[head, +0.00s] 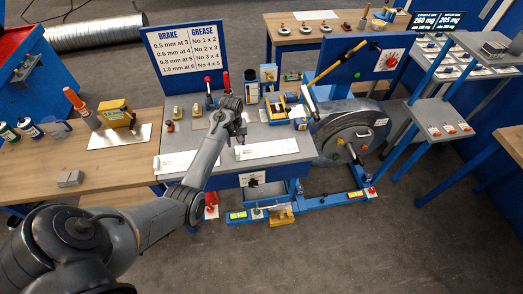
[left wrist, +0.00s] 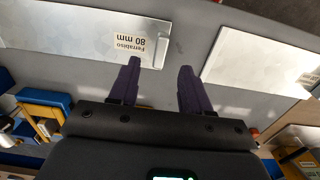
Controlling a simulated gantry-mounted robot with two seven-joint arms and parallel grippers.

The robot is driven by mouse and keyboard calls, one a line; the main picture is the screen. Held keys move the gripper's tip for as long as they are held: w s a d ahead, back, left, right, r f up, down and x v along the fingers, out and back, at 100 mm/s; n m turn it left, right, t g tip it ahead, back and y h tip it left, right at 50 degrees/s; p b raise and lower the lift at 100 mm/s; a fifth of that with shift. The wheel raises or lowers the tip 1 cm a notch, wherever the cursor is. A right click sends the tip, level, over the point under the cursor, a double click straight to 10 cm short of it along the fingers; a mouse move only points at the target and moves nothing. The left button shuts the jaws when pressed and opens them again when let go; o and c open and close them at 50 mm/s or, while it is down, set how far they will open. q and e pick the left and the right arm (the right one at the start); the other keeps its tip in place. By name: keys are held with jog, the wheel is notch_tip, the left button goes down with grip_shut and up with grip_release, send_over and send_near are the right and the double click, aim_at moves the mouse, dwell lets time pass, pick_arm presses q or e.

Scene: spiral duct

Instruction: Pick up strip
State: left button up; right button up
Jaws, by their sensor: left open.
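Two pale metal strips lie flat on the grey bench top. In the head view, one strip (head: 270,149) is at the right front and another strip (head: 182,161) is at the left front. In the left wrist view, a strip (left wrist: 80,38) with an upside-down label "Ferrabiso 80 mm" is at upper left, and a second strip (left wrist: 262,58) is at upper right. My left gripper (head: 238,136) is above the bench, near the inner end of the right-hand strip. In the left wrist view its open, empty fingers (left wrist: 160,66) point towards the gap between the strips.
A grey bench (head: 222,163) carries levers, small yellow blocks and a yellow-blue box (head: 294,108) behind the gripper. A sign board (head: 187,47) stands at the back. A large round drum (head: 350,132) is to the right. A wooden table (head: 30,172) with bottles is to the left.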

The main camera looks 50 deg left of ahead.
aim_at(237, 150)
pick_arm(q)
jog(key=shift+f, duration=2.75)
jog(key=shift+c, duration=0.2)
grip_shut()
